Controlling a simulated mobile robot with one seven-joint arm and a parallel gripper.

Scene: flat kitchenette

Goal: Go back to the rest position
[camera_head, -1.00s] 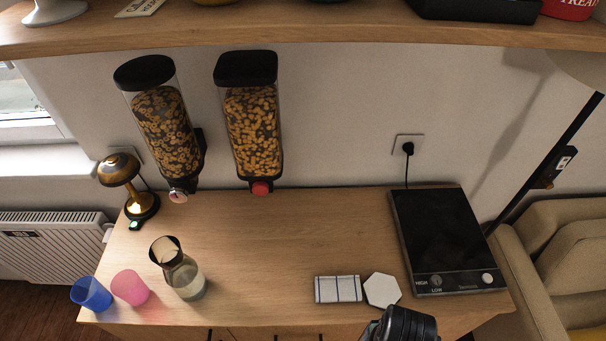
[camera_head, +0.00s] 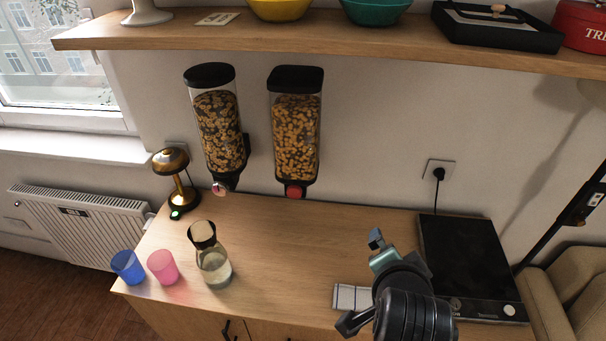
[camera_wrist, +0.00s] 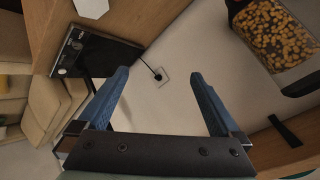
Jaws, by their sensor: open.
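My gripper (camera_head: 362,281) is raised in front of the counter's right part in the head view. In the wrist view my gripper (camera_wrist: 160,92) has its two blue fingers wide apart with nothing between them. Behind the fingers are the wall, a wall socket (camera_wrist: 162,76) and the black hotplate (camera_wrist: 95,52).
A blue cup (camera_head: 128,267), a pink cup (camera_head: 163,267) and a glass carafe (camera_head: 212,262) stand at the counter's left. Two cereal dispensers (camera_head: 219,135) (camera_head: 296,135) hang on the wall. A shelf (camera_head: 330,47) runs above. The counter's middle (camera_head: 285,245) is clear.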

